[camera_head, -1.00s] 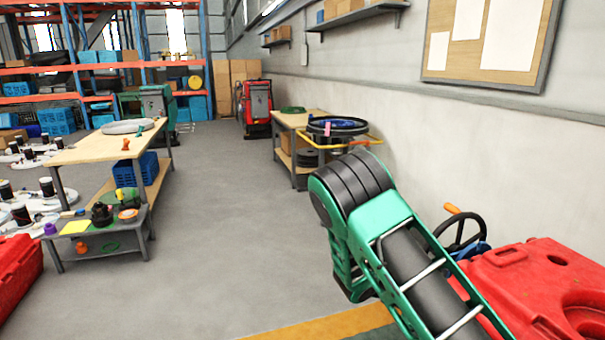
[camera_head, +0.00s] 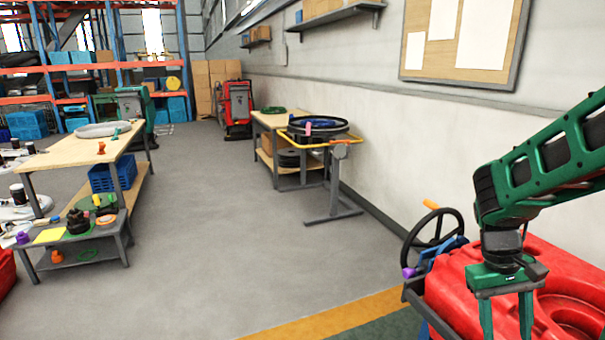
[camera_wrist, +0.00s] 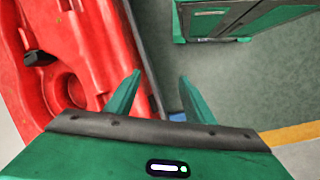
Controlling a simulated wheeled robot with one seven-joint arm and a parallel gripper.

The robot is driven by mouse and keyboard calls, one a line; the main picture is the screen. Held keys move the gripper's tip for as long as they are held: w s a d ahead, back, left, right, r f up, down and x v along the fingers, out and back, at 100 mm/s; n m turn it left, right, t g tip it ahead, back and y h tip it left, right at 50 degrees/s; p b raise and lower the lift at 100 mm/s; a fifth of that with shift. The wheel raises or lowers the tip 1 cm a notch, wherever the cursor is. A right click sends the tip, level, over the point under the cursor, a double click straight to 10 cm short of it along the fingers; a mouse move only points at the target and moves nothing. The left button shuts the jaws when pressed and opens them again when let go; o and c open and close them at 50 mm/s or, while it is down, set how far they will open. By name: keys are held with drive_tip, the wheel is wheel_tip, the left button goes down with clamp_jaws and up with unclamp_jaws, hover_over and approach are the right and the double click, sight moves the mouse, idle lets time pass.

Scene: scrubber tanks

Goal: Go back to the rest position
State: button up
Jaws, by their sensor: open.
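My gripper (camera_head: 506,318) points down at the lower right of the head view, in front of the red tank (camera_head: 570,275). Its two green fingers are apart with nothing between them. In the wrist view the open fingers (camera_wrist: 155,95) show beside the edge of the red tank (camera_wrist: 70,60), with grey-green floor beyond. My green arm reaches in from the right edge of the head view.
A black steering wheel (camera_head: 433,240) with an orange knob stands left of the red tank. A stand with a yellow rim (camera_head: 335,140) and a workbench (camera_head: 262,118) are by the wall. A wooden table (camera_head: 65,160) is at left. The middle floor is clear.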

drive_tip(key=s+a+r+m+t+y, duration=0.1)
drive_tip(key=s+r+m, duration=0.1)
drive_tip(key=s, duration=0.3)
drive_tip(key=s+a+r+m+t+y, duration=0.1)
drive_tip(key=s+a+r+m+t, duration=0.1)
drive_tip(key=s+r, duration=0.2)
drive_tip(key=shift+s, duration=1.05)
drive_tip(key=shift+w+f, duration=0.25)
drive_tip(key=shift+w, duration=0.35)
